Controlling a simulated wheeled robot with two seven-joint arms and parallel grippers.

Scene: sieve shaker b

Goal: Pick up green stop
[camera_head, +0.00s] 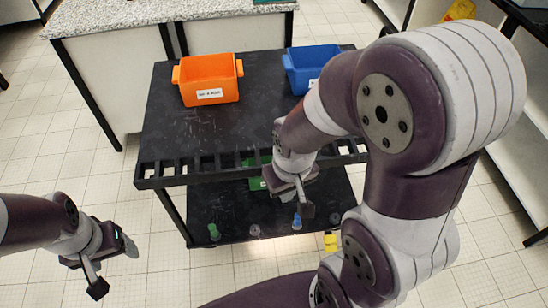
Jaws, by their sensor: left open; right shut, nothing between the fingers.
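A small green object (214,232), which looks like the green stop, stands on the lower shelf (222,208) of the black cart near its front left edge. My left gripper (112,266) is open and empty over the floor, left of the cart and apart from the green object. My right gripper (301,196) is shut and empty in front of the cart's upper shelf edge, to the right of the green object. A green bin (256,183) on the lower shelf is partly hidden by the slotted upper edge and my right gripper.
An orange bin (209,82) and a blue bin (301,72) sit on the upper shelf (190,130). The slotted rim (205,172) overhangs the lower shelf.

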